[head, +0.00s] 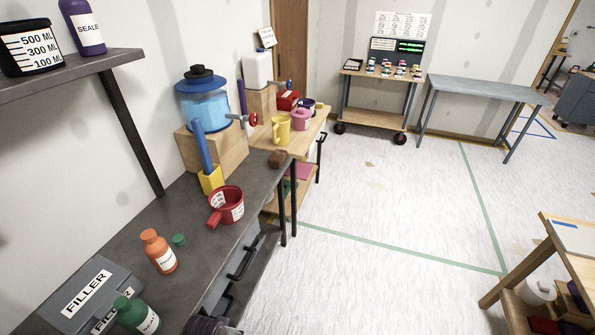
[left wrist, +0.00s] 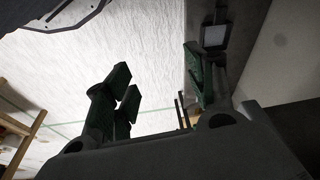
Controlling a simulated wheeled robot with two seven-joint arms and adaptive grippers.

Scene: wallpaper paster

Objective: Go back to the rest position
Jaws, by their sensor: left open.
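My left gripper (left wrist: 157,68) shows in the left wrist view with its green-padded fingers spread apart. Nothing is between the fingers, and pale floor shows through the gap. A dark ridged part at the bottom edge of the head view, in front of the grey workbench (head: 120,225), may belong to my left arm; the left fingers cannot be made out there. My right gripper is in neither view.
The bench holds a red pot (head: 230,204), an orange bottle (head: 158,252), a green bottle (head: 137,315), a FILLER box (head: 88,292) and a blue dispenser (head: 204,106). A shelf (head: 75,77) overhangs it. A wooden table (head: 575,240) stands right; the middle floor is clear.

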